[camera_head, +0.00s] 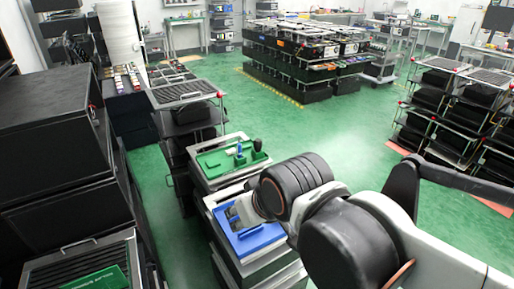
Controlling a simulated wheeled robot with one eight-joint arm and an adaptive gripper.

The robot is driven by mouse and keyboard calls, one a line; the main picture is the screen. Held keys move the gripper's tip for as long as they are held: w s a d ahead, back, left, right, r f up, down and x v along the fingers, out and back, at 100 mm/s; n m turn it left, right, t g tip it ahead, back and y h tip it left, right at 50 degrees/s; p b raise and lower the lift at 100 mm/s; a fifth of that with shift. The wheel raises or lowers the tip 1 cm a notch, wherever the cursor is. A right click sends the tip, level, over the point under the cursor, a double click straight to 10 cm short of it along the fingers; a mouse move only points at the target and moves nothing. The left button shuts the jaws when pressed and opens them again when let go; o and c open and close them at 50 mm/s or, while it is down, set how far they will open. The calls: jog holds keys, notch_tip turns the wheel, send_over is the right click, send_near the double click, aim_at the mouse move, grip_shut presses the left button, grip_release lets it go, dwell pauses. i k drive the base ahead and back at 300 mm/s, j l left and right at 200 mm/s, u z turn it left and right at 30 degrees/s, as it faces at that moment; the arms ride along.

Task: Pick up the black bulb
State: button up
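A green tray (208,165) lies on a bench in the middle of the view. Small upright items stand at its right end. One is a blue-topped piece (239,149). Beside it on the right is a dark, rounded piece (258,146), which may be the black bulb; it is too small to be sure. My gripper (236,214) reaches in from the right above a blue tray (262,238), nearer than the green tray and apart from the dark piece. My wrist covers part of the gripper, and its opening is not clear.
Black cabinets (50,130) stand close on the left, with a slatted bench and a green board (100,280) at the lower left. Racks of black bins (470,120) stand at the right. The green floor (345,140) between is open.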

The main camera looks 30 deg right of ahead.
aim_at(258, 143)
jog(key=l+u, duration=0.2)
jog(key=l, duration=1.3)
jog(key=l+u, duration=0.2)
jog(key=l, duration=1.3)
jog(key=i+l, duration=0.2)
jog(key=l, duration=0.15)
jog(key=i+l+u, duration=0.15)
jog(key=i+l, duration=0.25)
jog(key=l, duration=0.25)
jog(key=i+l+u, duration=0.1)
jog(key=l, duration=0.25)
jog(key=i, duration=0.1)
